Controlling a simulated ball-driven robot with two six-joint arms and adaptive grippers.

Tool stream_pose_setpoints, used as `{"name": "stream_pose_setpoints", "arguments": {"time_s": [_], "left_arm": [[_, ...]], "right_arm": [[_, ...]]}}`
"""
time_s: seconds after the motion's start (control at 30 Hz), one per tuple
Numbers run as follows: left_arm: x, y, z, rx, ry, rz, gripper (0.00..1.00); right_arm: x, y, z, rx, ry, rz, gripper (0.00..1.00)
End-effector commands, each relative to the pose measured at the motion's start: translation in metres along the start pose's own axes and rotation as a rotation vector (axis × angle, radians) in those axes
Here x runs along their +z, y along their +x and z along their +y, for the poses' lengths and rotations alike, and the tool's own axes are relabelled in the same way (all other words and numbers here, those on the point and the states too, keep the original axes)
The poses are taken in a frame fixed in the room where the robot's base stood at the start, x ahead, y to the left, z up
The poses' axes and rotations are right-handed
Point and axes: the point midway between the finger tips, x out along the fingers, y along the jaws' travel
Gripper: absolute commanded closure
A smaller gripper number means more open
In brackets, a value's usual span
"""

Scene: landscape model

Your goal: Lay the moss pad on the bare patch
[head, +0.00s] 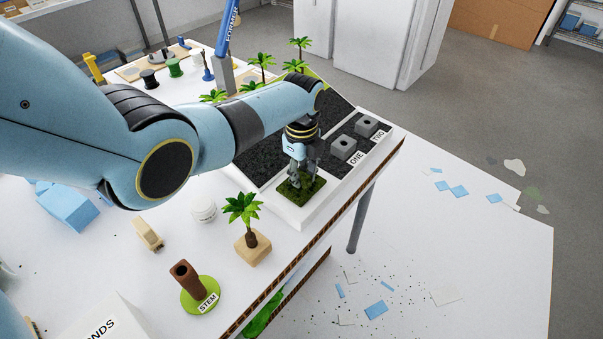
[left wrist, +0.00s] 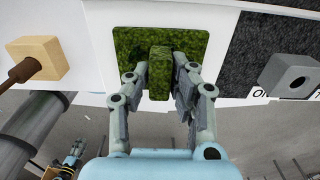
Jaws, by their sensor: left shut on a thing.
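The moss pad (head: 300,188) is a square green piece with a raised mossy grip (left wrist: 160,72) in its middle. My left gripper (head: 303,175) points down over the pad and is shut on this grip, with a finger on each side. The pad (left wrist: 128,42) lies level over the white bare patch (head: 291,211) at the near end of the landscape model. I cannot tell whether its underside touches the patch. In the left wrist view, a small gripper-like shape (left wrist: 75,152) at lower left may be my right gripper; its jaws are unclear.
Grey blocks (head: 344,148) marked ONE and TWO stand on the dark strip beyond the pad. A palm on a wooden block (head: 253,249) and the STEM stand (head: 200,297) are nearer. A white jar (head: 204,209) stands left of the palm. The table edge drops off at right.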

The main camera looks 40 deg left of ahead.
Motion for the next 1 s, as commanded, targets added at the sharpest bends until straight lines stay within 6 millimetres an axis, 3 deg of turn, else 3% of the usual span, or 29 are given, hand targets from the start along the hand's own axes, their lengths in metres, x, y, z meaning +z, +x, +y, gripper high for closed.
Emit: {"name": "stream_pose_setpoints", "arguments": {"time_s": [0.33, 0.37, 0.57, 1.0], "left_arm": [[0.0, 0.0019, -0.0002, 0.0, 0.0, 0.0, 1.0], [0.0, 0.0018, -0.0002, -0.001, 0.0, 0.0, 0.77], [-0.0001, 0.0016, -0.0001, 0.0, 0.0, 0.0, 0.52], [0.0, -0.0063, -0.0001, 0.0, 0.0, 0.0, 0.52]], "right_arm": [[0.0001, 0.0013, 0.0022, 0.003, -0.001, 0.0, 0.6], [0.0001, 0.0012, 0.0024, 0.003, -0.001, 0.0, 0.6], [0.0001, 0.001, 0.0031, 0.004, -0.002, 0.0, 0.6], [-0.0009, -0.0071, 0.0036, 0.003, -0.001, 0.0, 0.6]]}}
